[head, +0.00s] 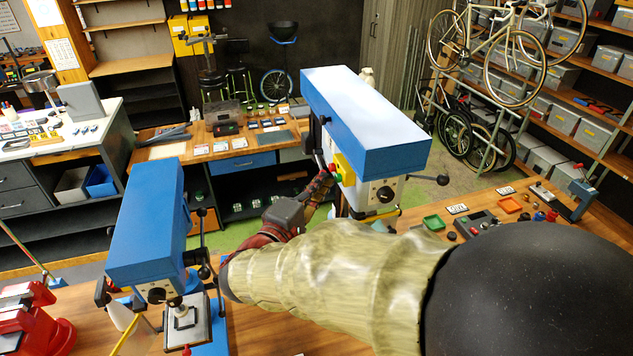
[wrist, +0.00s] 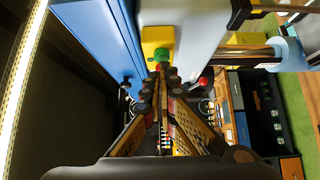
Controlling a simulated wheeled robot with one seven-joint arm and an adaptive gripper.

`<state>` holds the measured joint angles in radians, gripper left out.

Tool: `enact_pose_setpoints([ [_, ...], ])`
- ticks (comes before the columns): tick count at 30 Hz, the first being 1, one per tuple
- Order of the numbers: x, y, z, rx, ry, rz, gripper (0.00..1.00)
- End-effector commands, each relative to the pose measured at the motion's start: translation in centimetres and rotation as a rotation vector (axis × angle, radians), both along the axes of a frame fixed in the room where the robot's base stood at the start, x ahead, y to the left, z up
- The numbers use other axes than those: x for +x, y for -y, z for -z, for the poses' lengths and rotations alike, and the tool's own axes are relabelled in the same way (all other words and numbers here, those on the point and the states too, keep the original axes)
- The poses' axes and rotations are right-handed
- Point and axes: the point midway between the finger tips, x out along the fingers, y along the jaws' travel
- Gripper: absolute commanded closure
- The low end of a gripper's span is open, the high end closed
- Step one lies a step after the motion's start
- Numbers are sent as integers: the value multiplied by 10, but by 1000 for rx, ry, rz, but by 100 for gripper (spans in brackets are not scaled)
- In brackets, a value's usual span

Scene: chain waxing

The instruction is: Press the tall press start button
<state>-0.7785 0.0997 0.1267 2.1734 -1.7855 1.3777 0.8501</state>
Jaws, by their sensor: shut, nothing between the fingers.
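The tall press (head: 365,120) has a long blue head and a pale body, and stands upright behind my arm in the head view. A yellow button box (head: 345,168) is on its side, with a small red part by it. In the wrist view, the yellow box (wrist: 157,38) carries a green button (wrist: 162,56). My gripper (wrist: 160,78) is shut and empty, its fingertips just below the green button in the picture. I cannot tell whether they touch it. In the head view my gripper (head: 322,180) reaches up beside the box, partly hidden by my arm.
A shorter blue press (head: 145,225) stands at the left on the wooden bench (head: 265,325). Green and orange trays (head: 433,222) lie on the bench at the right. A second bench (head: 215,150) with small items is behind. Green floor lies between the benches.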

Motion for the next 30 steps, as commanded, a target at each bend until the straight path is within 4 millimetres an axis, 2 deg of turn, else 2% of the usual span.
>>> enact_pose_setpoints([
  [8,1,3,1,1,0,1,100],
  [18,5,19,2,0,0,4,100],
  [30,5,19,0,0,1,6,100],
])
